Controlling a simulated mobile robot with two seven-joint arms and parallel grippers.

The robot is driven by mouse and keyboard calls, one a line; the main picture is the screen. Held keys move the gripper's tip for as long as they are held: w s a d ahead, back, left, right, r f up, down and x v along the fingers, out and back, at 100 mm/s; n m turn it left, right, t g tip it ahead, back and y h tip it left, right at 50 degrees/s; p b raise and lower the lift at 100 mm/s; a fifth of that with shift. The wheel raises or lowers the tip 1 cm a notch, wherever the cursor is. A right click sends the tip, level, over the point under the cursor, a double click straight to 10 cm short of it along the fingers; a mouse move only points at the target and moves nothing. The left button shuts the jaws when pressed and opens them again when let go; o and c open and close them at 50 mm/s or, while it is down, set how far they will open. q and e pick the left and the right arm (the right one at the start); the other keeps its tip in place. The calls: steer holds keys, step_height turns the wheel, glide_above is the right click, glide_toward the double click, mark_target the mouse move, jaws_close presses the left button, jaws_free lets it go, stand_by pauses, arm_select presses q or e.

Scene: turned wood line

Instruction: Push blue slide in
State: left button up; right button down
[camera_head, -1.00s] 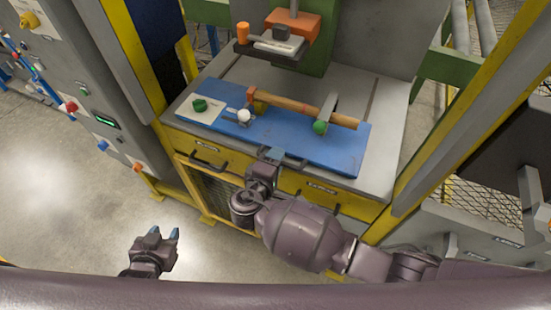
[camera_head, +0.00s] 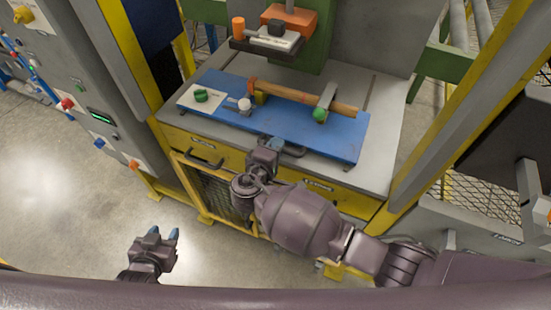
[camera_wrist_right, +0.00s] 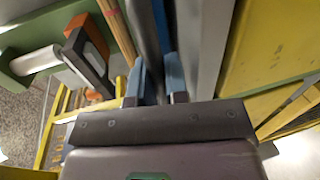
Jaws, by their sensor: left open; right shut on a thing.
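The blue slide (camera_head: 285,128) is a flat blue plate lying on the grey machine table in the head view. A grey bar handle (camera_head: 294,152) is on its front edge. My right gripper (camera_head: 271,144) is at this handle. In the right wrist view its blue fingertips (camera_wrist_right: 155,78) are shut around a grey bar, partly hidden by the fingers. My left gripper (camera_head: 163,233) is open and empty, low over the floor, well away from the slide.
An orange machine head (camera_head: 290,20) stands behind the slide. Yellow drawers (camera_head: 320,187) are below the table front. Yellow posts stand on both sides.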

steer(key=shift+w+d+f, duration=0.1)
steer(key=shift+w+d, duration=0.05)
steer(key=shift+w, duration=0.3)
steer(key=shift+w+d, duration=0.1)
steer(key=c, duration=1.1)
jaws_free()
steer(key=shift+c, duration=0.2)
